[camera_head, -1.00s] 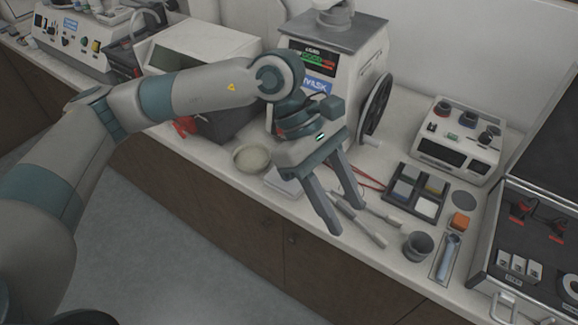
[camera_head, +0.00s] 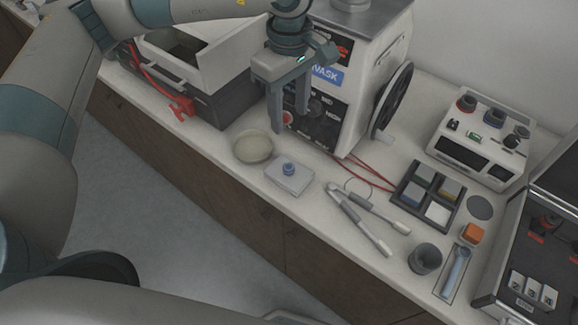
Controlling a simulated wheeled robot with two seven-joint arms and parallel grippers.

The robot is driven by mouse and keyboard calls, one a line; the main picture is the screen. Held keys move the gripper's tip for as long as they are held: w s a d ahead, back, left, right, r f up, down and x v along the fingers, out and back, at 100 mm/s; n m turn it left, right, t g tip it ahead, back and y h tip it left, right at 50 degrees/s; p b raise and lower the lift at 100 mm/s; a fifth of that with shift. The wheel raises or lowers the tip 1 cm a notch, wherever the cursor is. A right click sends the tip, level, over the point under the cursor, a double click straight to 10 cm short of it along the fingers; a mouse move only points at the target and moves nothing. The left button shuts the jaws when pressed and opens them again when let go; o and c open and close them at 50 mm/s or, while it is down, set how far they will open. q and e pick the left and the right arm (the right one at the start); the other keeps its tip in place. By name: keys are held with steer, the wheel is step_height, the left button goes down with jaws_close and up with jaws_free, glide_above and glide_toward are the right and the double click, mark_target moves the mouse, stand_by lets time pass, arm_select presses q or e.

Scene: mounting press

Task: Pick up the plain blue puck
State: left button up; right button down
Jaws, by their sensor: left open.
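A small round blue piece (camera_head: 289,169), which looks like the plain blue puck, sits on a flat white block (camera_head: 291,181) on the counter. It is too small to make out any marking. My left gripper (camera_head: 289,120) is open, with its fingers pointing down and nothing between them. In the picture it is above the blue piece, in front of the press-like machine (camera_head: 338,92), and apart from the blue piece. A dark tray (camera_head: 427,196) at the right has compartments with blue, yellow and white contents. My right gripper is not in view.
A round shallow dish (camera_head: 253,147) stands left of the white block. Metal hand tools (camera_head: 361,220) and red cables (camera_head: 364,174) lie to its right. A grey cup (camera_head: 425,258) and an orange block (camera_head: 473,234) are further right. The counter's front edge is close.

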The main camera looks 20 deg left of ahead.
arm_select(q)
steer(key=f, duration=0.1)
steer(key=p, duration=0.5)
glide_above(290, 166)
step_height(290, 166, down, 10)
steer(key=shift+f, duration=0.6)
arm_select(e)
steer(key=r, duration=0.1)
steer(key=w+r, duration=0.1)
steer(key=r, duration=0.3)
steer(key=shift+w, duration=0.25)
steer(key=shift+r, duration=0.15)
